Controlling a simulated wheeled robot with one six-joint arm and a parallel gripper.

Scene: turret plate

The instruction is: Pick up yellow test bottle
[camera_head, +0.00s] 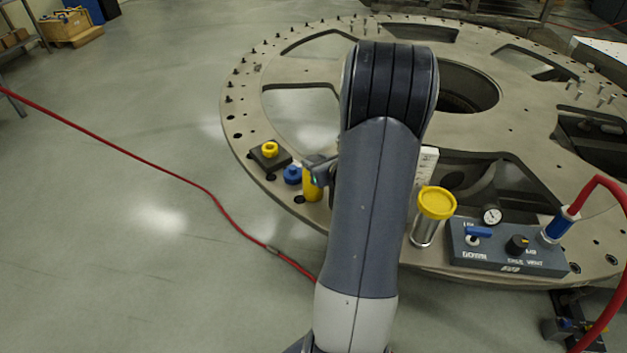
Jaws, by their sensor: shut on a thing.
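The yellow test bottle (311,189) is a small yellow cylinder near the left front rim of the large round turret plate (262,120). My gripper (314,172) is at its upper part, shut on it. My arm's grey link hides much of the gripper and whatever lies behind it. The bottle looks upright; I cannot tell whether its base touches the plate.
A blue knobbed piece (292,174) stands close left of the bottle, with a yellow ring on a dark block (270,153) beyond. Right of my arm are a yellow-capped metal cylinder (436,204) and a control box (507,248). A red hose (212,200) crosses the floor.

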